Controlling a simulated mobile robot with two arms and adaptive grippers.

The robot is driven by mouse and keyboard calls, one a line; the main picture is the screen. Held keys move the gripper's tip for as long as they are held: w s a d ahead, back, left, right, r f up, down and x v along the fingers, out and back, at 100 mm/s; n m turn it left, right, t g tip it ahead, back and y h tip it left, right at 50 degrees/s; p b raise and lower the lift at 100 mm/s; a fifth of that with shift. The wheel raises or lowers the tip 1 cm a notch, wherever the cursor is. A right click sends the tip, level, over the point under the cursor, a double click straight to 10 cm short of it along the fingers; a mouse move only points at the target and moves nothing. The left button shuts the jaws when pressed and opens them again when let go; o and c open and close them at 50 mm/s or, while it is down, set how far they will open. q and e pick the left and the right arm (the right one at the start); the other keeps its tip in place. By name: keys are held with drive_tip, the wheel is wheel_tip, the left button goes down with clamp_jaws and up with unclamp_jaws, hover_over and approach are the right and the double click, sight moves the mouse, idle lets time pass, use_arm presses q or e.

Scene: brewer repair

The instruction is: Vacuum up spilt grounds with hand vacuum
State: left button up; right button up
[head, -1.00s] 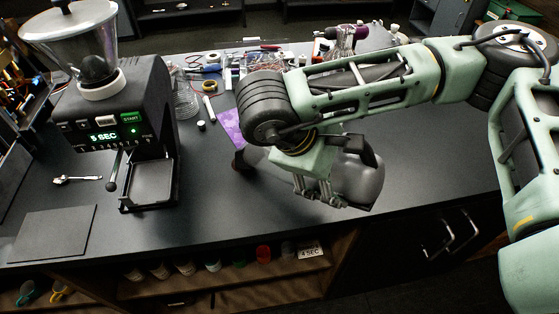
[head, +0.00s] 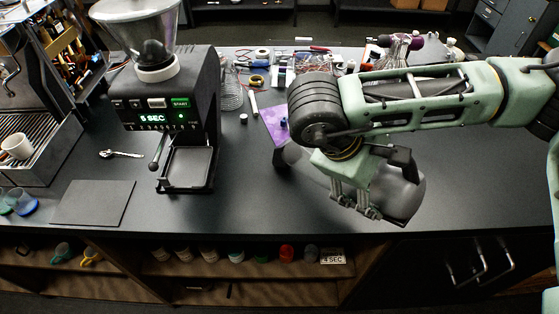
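The hand vacuum (head: 408,197) is a dark grey, rounded body with a black handle. My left gripper is out of view. I cannot make out any spilt grounds on the dark counter.
A grinder (head: 168,105) with a lit panel stands left of centre, its tray (head: 187,168) below. A spoon (head: 120,154), a dark mat (head: 92,202) and a white cup (head: 16,146) are farther left. A purple sheet (head: 272,118) and tools lie behind. The front counter between grinder and vacuum is clear.

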drive_tip(key=shift+r, duration=0.2)
drive_tip(key=shift+r+p, duration=2.9)
drive_tip(key=shift+r, duration=1.05)
drive_tip(key=shift+w+f, duration=0.1)
drive_tip(key=m+b, duration=0.1)
drive_tip(key=m+g+b, duration=0.1)
drive_tip(key=d+m+b, duration=0.1)
drive_tip(key=shift+w+g+h, duration=0.3)
drive_tip(key=shift+g, duration=0.1)
drive_tip(key=shift+w+d+r+m+g+b, duration=0.15)
drive_tip(key=shift+r+m+g+b, duration=0.15)
drive_tip(key=shift+m+g+b, duration=0.6)
drive_tip(key=shift+r+m, duration=0.3)
drive_tip(key=shift+m, duration=0.2)
